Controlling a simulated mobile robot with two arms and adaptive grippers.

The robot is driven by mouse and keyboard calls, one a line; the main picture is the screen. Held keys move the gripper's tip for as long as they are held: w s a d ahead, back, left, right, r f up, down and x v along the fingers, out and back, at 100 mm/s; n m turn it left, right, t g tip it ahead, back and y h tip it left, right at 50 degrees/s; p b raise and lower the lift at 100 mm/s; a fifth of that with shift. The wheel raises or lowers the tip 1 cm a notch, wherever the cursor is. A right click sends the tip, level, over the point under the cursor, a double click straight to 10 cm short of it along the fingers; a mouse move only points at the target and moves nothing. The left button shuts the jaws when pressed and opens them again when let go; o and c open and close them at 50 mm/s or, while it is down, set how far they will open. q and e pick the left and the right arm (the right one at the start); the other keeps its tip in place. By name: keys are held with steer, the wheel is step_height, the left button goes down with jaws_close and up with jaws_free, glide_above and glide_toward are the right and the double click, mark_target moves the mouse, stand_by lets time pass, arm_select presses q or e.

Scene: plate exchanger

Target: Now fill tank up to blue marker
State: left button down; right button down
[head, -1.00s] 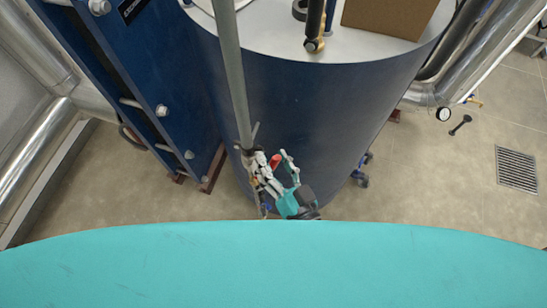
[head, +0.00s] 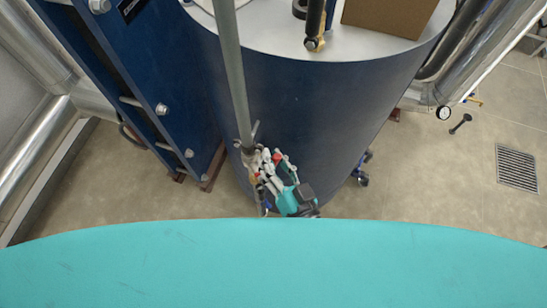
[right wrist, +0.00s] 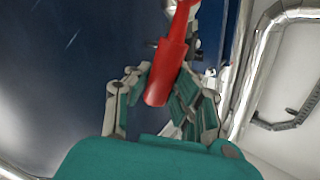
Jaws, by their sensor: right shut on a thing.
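The tank (head: 310,110) is a large dark blue cylinder with a pale grey top in the head view. A grey vertical pipe (head: 230,70) runs down its front to a valve with a red handle (head: 279,157). My right gripper (head: 270,165) is at this valve, low in front of the tank. In the right wrist view, the red handle (right wrist: 168,75) lies between my gripper's fingers (right wrist: 160,92), which are shut on it. The valve body is mostly hidden by the gripper. I cannot make out a blue marker. My left gripper is not in view.
A blue plate exchanger (head: 125,90) stands left of the tank. A cardboard box (head: 390,15) lies on the tank top. Silver pipes (head: 465,50) and a small gauge (head: 443,113) are at the right. A floor grate (head: 517,168) lies in open floor at the right.

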steer(key=shift+d, duration=0.1)
steer(key=shift+w+d+f+m+p, duration=0.2)
steer(key=shift+d+m+p, duration=0.1)
steer(key=shift+m, duration=0.35)
steer(key=shift+w+d+f+m+p, duration=0.2)
steer(key=shift+d+m, duration=0.1)
steer(key=shift+m, duration=0.35)
steer(key=shift+w+d+f+m, duration=0.15)
steer(key=shift+d+f+m, duration=0.25)
steer(key=shift+m, duration=0.4)
steer(key=shift+w+d+f+m, duration=0.15)
steer(key=shift+d+f+m, duration=0.25)
steer(key=shift+m, duration=0.4)
steer(key=c, duration=1.1)
jaws_free()
steer(key=v, duration=1.2)
